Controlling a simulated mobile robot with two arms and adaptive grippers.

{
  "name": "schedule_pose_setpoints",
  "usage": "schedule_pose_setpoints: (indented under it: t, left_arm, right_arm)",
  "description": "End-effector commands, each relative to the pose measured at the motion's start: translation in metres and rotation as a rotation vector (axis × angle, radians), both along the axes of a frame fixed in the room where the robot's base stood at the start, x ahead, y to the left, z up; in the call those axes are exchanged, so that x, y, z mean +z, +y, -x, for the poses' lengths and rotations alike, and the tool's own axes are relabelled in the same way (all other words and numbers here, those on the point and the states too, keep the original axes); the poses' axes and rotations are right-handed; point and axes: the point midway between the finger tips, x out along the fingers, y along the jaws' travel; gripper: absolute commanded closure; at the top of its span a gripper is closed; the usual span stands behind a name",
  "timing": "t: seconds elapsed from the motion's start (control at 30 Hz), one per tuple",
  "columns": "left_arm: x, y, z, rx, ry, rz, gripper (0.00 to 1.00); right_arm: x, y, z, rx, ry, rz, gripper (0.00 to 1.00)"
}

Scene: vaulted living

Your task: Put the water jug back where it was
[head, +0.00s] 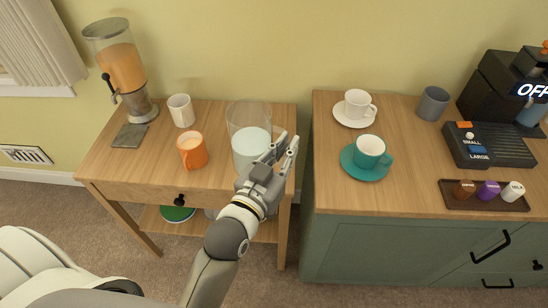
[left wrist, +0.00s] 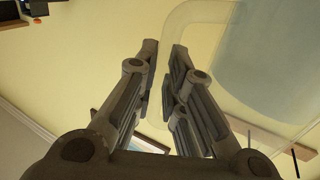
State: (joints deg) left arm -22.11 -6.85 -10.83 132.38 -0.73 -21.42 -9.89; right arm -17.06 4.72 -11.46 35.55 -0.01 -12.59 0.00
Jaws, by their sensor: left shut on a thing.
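The water jug (head: 249,125) is a clear vessel partly filled with pale blue water. It is upright at the right end of the small wooden side table (head: 150,161). My left gripper (head: 288,146) is at its right side, shut on its handle. In the left wrist view the clear jug (left wrist: 275,55) fills the right side, and its handle runs between the fingers of my left gripper (left wrist: 164,55). The jug's lower part is partly hidden by the gripper, so I cannot tell if it touches the tabletop. My right gripper is not in view.
An orange mug (head: 192,151), a white mug (head: 181,111) and a juice dispenser (head: 122,66) stand left of the jug. A gap separates the green cabinet (head: 400,239), which bears a white cup (head: 357,103), a teal cup (head: 369,150) and a coffee machine (head: 494,92).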

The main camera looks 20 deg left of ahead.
Motion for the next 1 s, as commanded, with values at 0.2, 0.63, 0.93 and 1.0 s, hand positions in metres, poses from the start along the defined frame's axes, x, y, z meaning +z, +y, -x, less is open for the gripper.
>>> schedule_pose_setpoints:
  t: [0.2, 0.63, 0.93, 1.0]
  left_arm:
    - [0.005, 0.005, 0.000, 0.016, -0.007, -0.003, 1.00]
    - [-0.030, 0.021, -0.084, 0.016, -0.009, -0.004, 1.00]
    - [-0.074, 0.027, -0.117, 0.015, -0.007, -0.002, 1.00]
    - [-0.079, 0.027, -0.122, 0.015, -0.007, -0.002, 1.00]
  right_arm:
    - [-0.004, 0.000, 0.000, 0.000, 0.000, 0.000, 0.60]
    - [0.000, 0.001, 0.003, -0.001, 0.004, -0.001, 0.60]
    - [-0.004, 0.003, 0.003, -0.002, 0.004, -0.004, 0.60]
    - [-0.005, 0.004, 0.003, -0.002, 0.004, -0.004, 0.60]
